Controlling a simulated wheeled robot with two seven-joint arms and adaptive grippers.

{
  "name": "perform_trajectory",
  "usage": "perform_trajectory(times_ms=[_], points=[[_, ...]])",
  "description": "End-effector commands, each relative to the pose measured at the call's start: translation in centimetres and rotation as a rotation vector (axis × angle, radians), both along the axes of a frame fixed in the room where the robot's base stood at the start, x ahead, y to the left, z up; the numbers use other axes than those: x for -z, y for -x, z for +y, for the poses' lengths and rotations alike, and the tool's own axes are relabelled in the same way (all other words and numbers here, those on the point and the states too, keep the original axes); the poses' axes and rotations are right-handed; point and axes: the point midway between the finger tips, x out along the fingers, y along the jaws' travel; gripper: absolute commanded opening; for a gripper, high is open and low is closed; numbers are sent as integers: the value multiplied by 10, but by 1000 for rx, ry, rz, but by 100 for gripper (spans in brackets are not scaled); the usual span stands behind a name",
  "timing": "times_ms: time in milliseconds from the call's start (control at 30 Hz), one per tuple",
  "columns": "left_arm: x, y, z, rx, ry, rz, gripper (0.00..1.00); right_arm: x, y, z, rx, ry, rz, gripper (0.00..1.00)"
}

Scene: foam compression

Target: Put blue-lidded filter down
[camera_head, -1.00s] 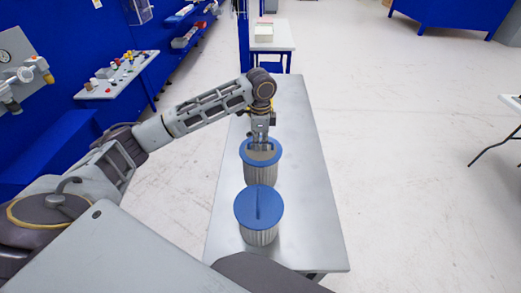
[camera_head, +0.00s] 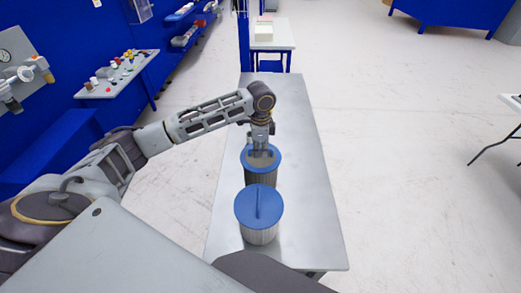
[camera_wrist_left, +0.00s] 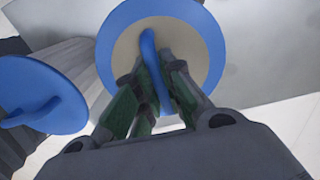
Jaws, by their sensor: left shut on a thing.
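In the head view, a pleated filter with a blue-rimmed lid (camera_head: 277,163) and a grey-beige middle is upright at the long metal table. My left gripper (camera_head: 261,149) points down over it and is shut on its raised blue handle. The wrist view shows the blue rim (camera_wrist_left: 217,50) and my left fingers (camera_wrist_left: 155,90) on both sides of the handle. A second filter with a solid blue lid (camera_head: 246,207) stands nearer, and its lid (camera_wrist_left: 40,90) shows at the left of the wrist view. It hides the held filter's base, so I cannot tell if that touches the table. My right gripper is not in view.
The metal table (camera_head: 315,220) is bare at its far end and right side. A small table with boxes (camera_head: 272,44) stands beyond it. A blue wall with a shelf of small parts (camera_head: 120,72) is at the left. Open floor lies to the right.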

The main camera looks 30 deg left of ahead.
Motion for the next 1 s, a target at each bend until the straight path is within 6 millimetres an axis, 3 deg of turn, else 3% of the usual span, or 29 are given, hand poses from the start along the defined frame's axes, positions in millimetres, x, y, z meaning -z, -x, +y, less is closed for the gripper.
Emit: perform_trajectory(times_ms=[33, 200, 667, 1000], points=[[1, 0, 0, 0, 0, 0, 12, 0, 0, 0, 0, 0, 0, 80], [1, 0, 0, 0, 0, 0, 32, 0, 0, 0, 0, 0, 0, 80], [-4, 0, 0, 1, 0, -1, 32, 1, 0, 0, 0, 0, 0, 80], [-37, -1, 0, 1, 2, -3, 32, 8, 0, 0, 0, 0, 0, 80]])
